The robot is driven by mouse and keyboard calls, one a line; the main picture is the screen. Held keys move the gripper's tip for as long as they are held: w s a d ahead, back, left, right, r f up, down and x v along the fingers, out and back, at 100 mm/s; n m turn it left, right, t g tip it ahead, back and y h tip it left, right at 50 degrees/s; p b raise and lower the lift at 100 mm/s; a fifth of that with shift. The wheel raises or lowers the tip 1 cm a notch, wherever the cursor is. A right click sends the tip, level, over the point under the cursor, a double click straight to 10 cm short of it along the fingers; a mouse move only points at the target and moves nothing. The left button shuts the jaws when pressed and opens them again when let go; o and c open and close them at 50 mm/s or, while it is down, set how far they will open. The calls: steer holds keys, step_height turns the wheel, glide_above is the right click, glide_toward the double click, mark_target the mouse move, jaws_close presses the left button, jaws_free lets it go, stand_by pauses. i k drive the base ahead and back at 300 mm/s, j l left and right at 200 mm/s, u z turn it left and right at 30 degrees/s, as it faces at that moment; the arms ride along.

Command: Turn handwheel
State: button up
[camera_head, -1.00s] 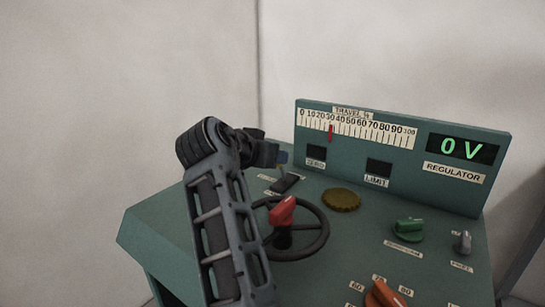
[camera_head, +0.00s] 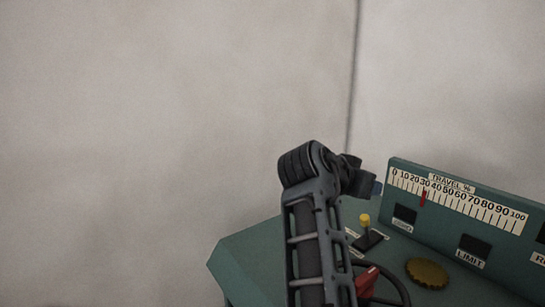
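The handwheel (camera_head: 402,289) is a dark ring lying on the green console at the bottom of the head view. Its lower part is cut off by the picture's edge, and my arm stands close to its left side. A red knob (camera_head: 368,280) shows over the wheel's left part. My dark arm rises from the bottom and bends at the top, its far end pointing right towards the scale panel. No gripper fingers can be made out, so contact with the wheel cannot be told.
The green console (camera_head: 250,245) carries a yellow-topped lever (camera_head: 365,221) and a brass-coloured knob (camera_head: 427,273). The upright panel (camera_head: 500,185) has a travel scale with its red pointer (camera_head: 423,198) near 30. The plain wall fills the left.

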mark_target(363, 286)
steer(key=k+j, duration=0.2)
steer(key=j, duration=0.15)
steer(key=k+j, duration=0.25)
steer(key=j, duration=0.15)
steer(key=k+j, duration=0.2)
steer(key=j, duration=0.15)
